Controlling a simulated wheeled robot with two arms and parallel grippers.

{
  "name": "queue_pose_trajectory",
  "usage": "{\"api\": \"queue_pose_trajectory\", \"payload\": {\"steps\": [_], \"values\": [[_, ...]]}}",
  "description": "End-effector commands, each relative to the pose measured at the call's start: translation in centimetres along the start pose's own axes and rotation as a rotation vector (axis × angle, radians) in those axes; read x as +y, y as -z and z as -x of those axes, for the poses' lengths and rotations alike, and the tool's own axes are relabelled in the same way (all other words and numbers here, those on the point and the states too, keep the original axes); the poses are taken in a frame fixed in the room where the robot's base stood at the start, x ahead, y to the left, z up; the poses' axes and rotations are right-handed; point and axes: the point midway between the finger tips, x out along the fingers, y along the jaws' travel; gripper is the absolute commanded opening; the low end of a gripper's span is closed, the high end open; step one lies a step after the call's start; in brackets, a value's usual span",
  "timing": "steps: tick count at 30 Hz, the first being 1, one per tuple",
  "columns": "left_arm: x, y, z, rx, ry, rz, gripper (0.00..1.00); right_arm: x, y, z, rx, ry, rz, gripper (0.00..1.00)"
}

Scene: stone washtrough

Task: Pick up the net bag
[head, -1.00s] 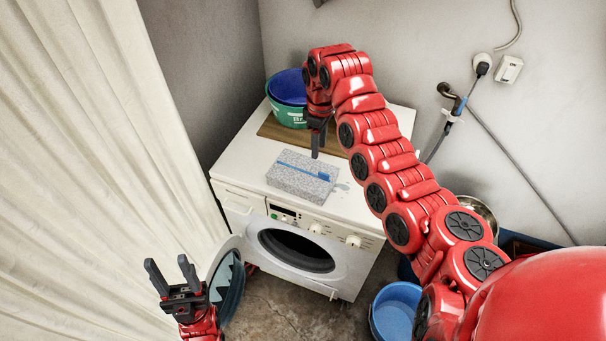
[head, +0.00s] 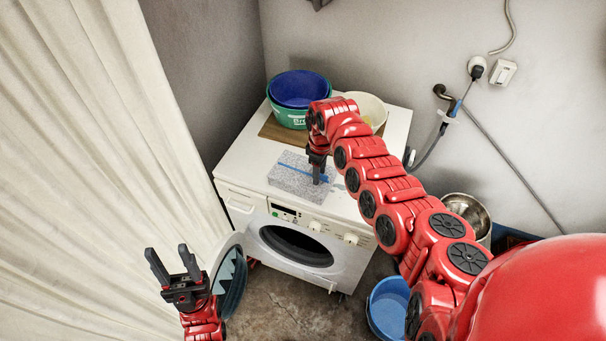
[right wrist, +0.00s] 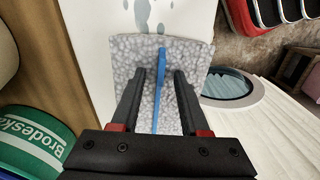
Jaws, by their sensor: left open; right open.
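The net bag (head: 290,184) looks like a grey speckled block with a blue strip along its top. It lies on the white washing machine (head: 238,172), near its front edge. My right gripper (head: 318,176) is at the bag's right end, fingers pointing down. In the right wrist view the open fingers (right wrist: 158,88) sit on both sides of the blue strip, over the bag (right wrist: 125,62). I cannot tell whether they touch it. My left gripper (head: 170,256) is open and empty, low in front of the curtain, away from the bag.
The machine's round door (head: 232,280) hangs open near my left gripper. A blue bucket (head: 389,306) stands on the floor at right.

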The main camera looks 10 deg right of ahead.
Motion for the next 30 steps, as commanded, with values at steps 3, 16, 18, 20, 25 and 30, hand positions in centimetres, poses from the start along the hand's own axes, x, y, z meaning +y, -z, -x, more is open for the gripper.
{"api": "queue_pose_trajectory", "payload": {"steps": [3, 16, 18, 20, 25, 30], "values": [[0.00, -0.01, 0.06, 0.000, 0.000, 0.000, 0.50, 0.01, 0.01, 0.00, 0.001, 0.000, 0.000, 0.45], [0.00, -0.01, 0.06, 0.000, 0.000, 0.000, 0.50, 0.02, -0.01, 0.03, 0.000, 0.000, -0.001, 0.00], [0.00, -0.01, 0.06, 0.000, 0.000, 0.000, 0.50, 0.01, 0.00, 0.03, 0.000, 0.000, -0.001, 0.00], [0.00, -0.01, 0.06, 0.000, 0.000, 0.000, 0.50, 0.01, -0.01, 0.03, 0.000, 0.000, -0.001, 0.00], [0.00, -0.01, 0.06, 0.000, 0.000, 0.000, 0.50, 0.01, -0.01, 0.04, 0.000, 0.000, -0.001, 0.00], [0.00, -0.01, 0.06, 0.000, 0.000, 0.000, 0.50, 0.01, -0.01, 0.03, 0.000, 0.001, -0.001, 0.00]]}}
